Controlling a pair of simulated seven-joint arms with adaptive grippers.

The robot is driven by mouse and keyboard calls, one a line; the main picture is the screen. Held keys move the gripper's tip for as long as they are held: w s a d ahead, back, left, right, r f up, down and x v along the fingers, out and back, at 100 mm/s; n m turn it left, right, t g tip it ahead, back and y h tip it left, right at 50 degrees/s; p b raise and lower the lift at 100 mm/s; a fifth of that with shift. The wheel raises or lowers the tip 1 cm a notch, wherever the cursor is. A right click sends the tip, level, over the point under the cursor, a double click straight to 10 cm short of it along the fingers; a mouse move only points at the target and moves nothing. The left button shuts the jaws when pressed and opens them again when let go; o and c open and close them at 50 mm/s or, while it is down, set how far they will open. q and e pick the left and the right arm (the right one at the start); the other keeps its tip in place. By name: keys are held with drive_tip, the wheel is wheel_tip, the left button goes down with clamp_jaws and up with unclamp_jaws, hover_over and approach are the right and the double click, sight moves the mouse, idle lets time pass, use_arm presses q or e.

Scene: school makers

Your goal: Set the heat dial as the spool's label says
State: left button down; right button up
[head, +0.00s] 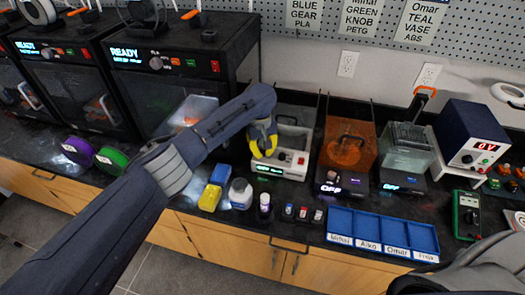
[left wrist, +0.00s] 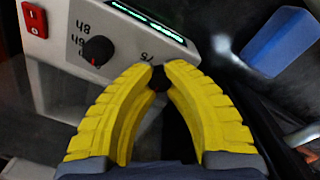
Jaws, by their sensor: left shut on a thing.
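The white dryer (head: 291,168) with a lit green display stands on the counter at the middle. It also shows in the left wrist view (left wrist: 190,52), with a timer dial (left wrist: 97,50) marked in hours. My left gripper (head: 265,152) is at the dryer's front. Its yellow fingertips (left wrist: 160,74) are shut on the dark heat dial (left wrist: 159,84), beside a "75" mark. The fingers hide most of this dial and its pointer. A purple spool (head: 86,147) and a green spool (head: 117,153) lie at the left; their label text is too small to read.
Printers (head: 155,75) stand behind the spools. Small bottles (head: 240,193) and yellow and blue blocks (head: 210,197) are in front of the dryer.

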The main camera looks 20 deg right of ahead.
sight(261, 150)
idle(0.3)
use_arm(q)
drive_tip(key=m, duration=0.5)
drive_tip(key=shift+w+m, duration=0.1)
drive_tip(key=shift+m, duration=0.3)
drive_tip(key=m, duration=0.5)
drive_tip(key=shift+r+m, duration=0.1)
drive_tip(key=shift+m, duration=0.5)
drive_tip(key=c, duration=1.2)
unclamp_jaws()
drive_tip(key=r, duration=1.2)
drive_tip(key=shift+w+a, duration=0.15)
drive_tip(key=shift+w, duration=0.05)
drive_tip(key=shift+o, duration=0.2)
